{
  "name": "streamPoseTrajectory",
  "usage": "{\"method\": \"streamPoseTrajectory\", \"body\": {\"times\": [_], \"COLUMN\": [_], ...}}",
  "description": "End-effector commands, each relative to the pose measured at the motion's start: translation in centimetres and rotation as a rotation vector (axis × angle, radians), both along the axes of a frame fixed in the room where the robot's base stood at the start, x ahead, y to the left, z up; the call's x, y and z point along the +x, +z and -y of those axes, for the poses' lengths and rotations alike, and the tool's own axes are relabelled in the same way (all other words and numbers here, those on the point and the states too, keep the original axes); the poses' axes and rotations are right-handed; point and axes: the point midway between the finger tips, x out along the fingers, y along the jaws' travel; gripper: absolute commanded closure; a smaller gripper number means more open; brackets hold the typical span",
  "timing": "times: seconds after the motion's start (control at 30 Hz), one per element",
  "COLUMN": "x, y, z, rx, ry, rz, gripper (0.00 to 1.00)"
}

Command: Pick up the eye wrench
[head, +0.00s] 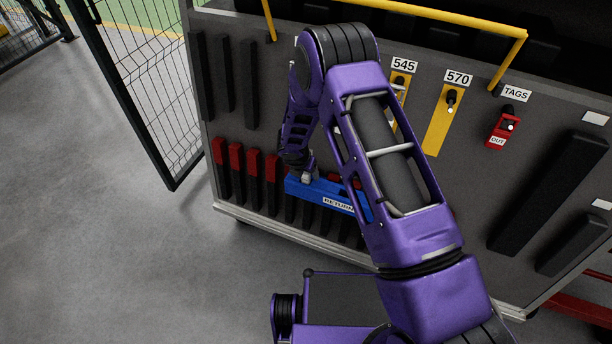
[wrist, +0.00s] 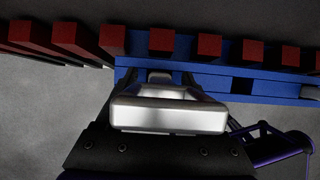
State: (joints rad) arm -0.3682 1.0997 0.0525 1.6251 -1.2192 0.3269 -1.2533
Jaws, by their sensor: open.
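My gripper (head: 306,177) is at the blue tray's left end in the head view, pointing down beside the cart's panel. In the wrist view my gripper (wrist: 165,92) shows bright silver metal over the blue tray, with its jaws open. I cannot make out an eye wrench for certain in either view. A yellow holder labelled 545 (head: 399,84) is partly hidden by my arm. The yellow holder labelled 570 (head: 443,122) shows a black peg and no clear wrench.
The blue tray (head: 331,198) reads "RETURN" in part and has red-topped blocks behind it. A row of black bars with red tops (head: 236,158) is to its left. A red "OUT" tag (head: 502,128) hangs at right. A mesh fence (head: 145,80) stands left; grey floor is clear.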

Motion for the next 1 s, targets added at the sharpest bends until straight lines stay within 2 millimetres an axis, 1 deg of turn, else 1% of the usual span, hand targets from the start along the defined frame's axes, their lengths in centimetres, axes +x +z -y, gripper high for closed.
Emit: {"method": "streamPoseTrajectory", "body": {"times": [0.03, 0.1, 0.33, 0.47, 0.5, 0.57, 0.6, 0.67, 0.7, 0.73, 1.0], "x": [0.16, 0.35, 0.37, 0.36, 0.36, 0.35, 0.35, 0.35, 0.35, 0.35, 0.37], "y": [-0.59, -0.85, -0.89, -0.88, -0.89, -0.88, -0.88, -0.87, -0.87, -0.87, -0.83], "z": [0.07, 0.1, 0.1, 0.1, 0.1, 0.1, 0.1, 0.09, 0.09, 0.09, 0.07], "rx": [0.0, 0.001, 0.001, 0.001, 0.001, 0.001, 0.001, 0.001, 0.001, 0.001, 0.001], "ry": [0.0, 0.0, 0.0, 0.0, 0.0, 0.0, 0.0, 0.0, 0.0, 0.0, 0.0], "rz": [0.0, 0.001, 0.001, 0.001, 0.001, 0.001, 0.001, 0.001, 0.001, 0.001, 0.001], "gripper": [0.3, 0.3, 0.3, 0.53, 0.61, 0.71, 0.79, 0.89, 0.97, 1.0, 1.0]}}
